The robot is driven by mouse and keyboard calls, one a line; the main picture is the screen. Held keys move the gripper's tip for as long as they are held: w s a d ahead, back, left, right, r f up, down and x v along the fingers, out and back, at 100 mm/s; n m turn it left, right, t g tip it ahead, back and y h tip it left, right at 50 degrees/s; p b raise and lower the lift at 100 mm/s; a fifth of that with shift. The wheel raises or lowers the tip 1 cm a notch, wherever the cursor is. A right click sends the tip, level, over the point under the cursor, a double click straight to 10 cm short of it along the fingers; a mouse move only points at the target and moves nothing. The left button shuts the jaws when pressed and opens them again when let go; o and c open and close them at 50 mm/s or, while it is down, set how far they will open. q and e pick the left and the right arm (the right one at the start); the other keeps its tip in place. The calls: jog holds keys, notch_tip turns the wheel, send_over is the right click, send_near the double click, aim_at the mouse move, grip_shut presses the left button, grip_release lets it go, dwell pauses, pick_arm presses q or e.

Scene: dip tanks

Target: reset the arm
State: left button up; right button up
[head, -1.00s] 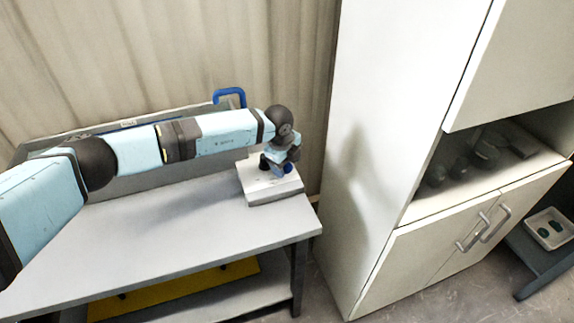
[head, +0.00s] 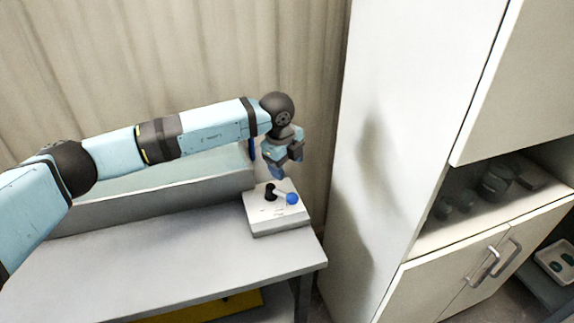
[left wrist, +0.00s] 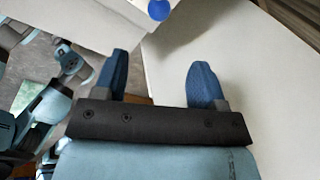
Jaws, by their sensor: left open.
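My left arm reaches in from the left in the head view. Its gripper (head: 278,171) points down above a white control box (head: 262,226), apart from it. In the left wrist view the two blue fingers (left wrist: 157,82) are spread with nothing between them. The box stands on the grey bench near its right end. It carries a lever with a blue knob (head: 292,198) and a black part (head: 270,191) at its other end. The blue knob also shows at the top of the left wrist view (left wrist: 158,9). My right gripper is not in view.
A grey bench (head: 150,250) has a long tank (head: 150,205) at its back. A tall white cabinet (head: 385,130) stands close on the right, with dishes on its open shelf (head: 435,225). A tray (head: 556,262) shows at the far right. A curtain hangs behind.

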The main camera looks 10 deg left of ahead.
pick_arm(q)
jog(key=s+d+f+m+g+h, duration=0.3)
jog(key=s+d+f+h, duration=0.3)
jog(key=s+d, duration=0.5)
jog(key=s+d+r+n+h, duration=0.2)
jog(key=s+d+r+h, duration=0.2)
jog(key=s+d+h, duration=0.55)
jog(key=a+f+n+t+y, duration=0.3)
jog(key=a+f+n+t, duration=0.2)
jog(key=a+n+t, duration=0.3)
jog(key=a+f+n+t+y, duration=0.4)
jog(key=a+n+t, duration=0.3)
jog(key=n+t, duration=0.25)
jog(key=s+a+f+n+g+y, duration=0.55)
jog(key=s+a+f, duration=0.55)
jog(key=s+f, duration=0.35)
notch_tip(320, 180, up, 13)
jog(key=s+m+p, duration=0.1)
jog(key=p, duration=1.3)
jog(key=shift+s+a+y+p, duration=0.15)
jog(key=shift+a+y+p, duration=0.15)
jog(key=shift+y, duration=0.1)
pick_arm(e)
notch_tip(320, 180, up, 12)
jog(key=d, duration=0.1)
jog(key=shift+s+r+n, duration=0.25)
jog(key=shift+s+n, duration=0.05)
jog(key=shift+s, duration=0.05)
